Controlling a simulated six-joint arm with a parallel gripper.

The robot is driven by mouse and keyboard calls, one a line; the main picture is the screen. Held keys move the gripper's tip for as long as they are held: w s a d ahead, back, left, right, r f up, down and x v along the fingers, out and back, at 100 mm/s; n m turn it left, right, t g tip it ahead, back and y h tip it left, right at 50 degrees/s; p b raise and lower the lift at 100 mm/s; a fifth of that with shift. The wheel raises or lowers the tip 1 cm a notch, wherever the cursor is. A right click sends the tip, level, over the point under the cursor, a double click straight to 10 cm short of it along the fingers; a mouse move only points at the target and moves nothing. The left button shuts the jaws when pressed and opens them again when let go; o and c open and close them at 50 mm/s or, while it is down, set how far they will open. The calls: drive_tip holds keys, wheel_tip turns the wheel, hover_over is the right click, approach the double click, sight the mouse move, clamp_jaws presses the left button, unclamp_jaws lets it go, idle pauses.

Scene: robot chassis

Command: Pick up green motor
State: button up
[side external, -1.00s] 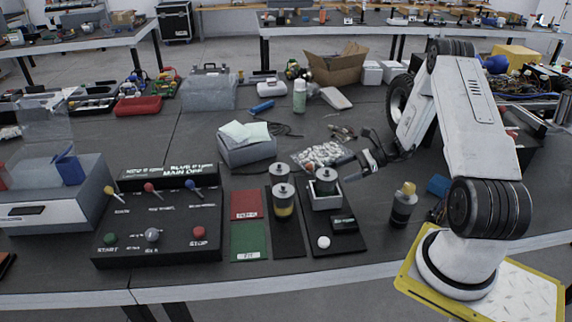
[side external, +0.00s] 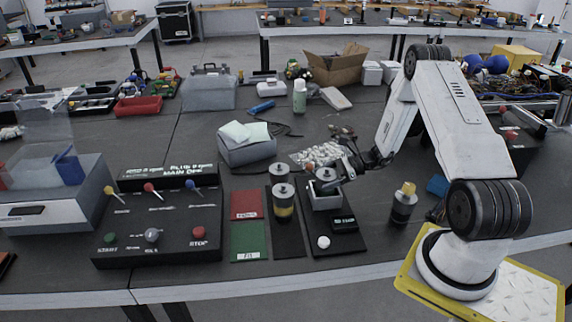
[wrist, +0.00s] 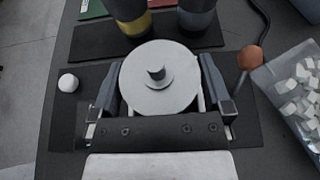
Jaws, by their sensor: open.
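The green motor (side external: 325,176) stands upright in a holder (side external: 326,201) on a black base plate, its silver round top showing. My gripper (side external: 337,178) is down at the motor from the right. The fingers are open, one on each side, with narrow gaps to the motor. Its green band, seen earlier, is now mostly hidden by the gripper.
Two more motors stand just left, one with a yellow band (side external: 284,209) and one behind it (side external: 281,174). A white knob (side external: 323,242) sits in front of the holder. A bag of white pieces (side external: 320,155) lies behind. A yellow-topped cylinder (side external: 403,207) stands right.

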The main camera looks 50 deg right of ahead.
drive_tip(key=shift+c, duration=0.2)
idle(0.3)
clamp_jaws()
drive_tip(key=shift+r, duration=0.15)
drive_tip(key=shift+r, duration=4.9)
